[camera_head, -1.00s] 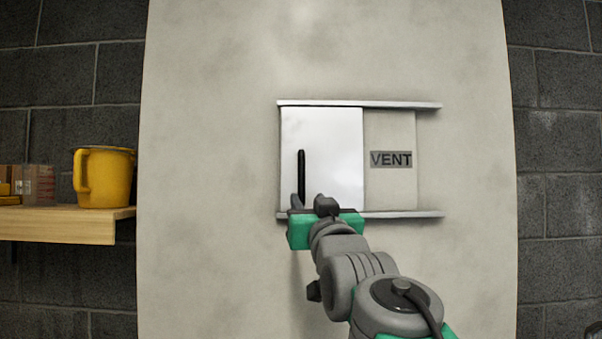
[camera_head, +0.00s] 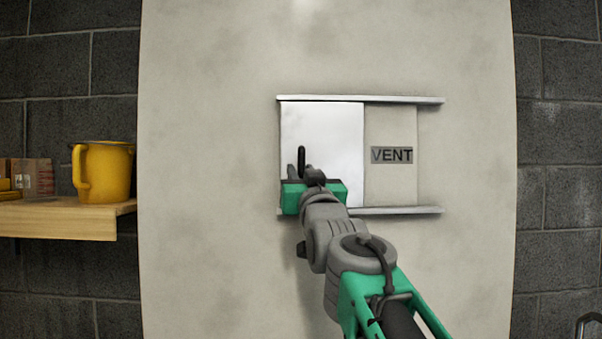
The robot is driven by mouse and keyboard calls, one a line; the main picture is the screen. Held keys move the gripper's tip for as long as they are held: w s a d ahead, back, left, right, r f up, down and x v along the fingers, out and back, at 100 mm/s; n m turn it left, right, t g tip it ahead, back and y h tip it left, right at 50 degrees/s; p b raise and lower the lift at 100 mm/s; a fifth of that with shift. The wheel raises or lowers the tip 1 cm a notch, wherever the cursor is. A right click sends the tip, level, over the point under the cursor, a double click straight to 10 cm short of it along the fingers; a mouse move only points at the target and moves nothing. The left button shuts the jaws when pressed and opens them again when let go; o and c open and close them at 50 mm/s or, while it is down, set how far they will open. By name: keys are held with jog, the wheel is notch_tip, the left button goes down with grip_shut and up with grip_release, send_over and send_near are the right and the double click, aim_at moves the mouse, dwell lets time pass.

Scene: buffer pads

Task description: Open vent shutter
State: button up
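The white vent shutter (camera_head: 335,135) is a flat panel at the left end of two horizontal rails, the upper rail (camera_head: 400,100) and the lower rail (camera_head: 400,210). Its black vertical handle (camera_head: 301,156) is near the panel's left edge; the lower part of the handle is hidden behind my gripper. The "VENT" label (camera_head: 391,155) shows on the wall panel right of the shutter. My gripper (camera_head: 303,173) is in front of the handle's lower part, with one finger left and one right of it. The fingers look apart; I cannot tell whether they touch the handle.
A wooden shelf (camera_head: 60,222) at the left holds a yellow mug (camera_head: 106,170) and small boxes (camera_head: 32,176). The pale wall panel (camera_head: 210,200) around the vent is bare. The rails are clear to the right of the shutter.

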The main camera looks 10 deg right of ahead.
grip_shut()
dwell(1.1)
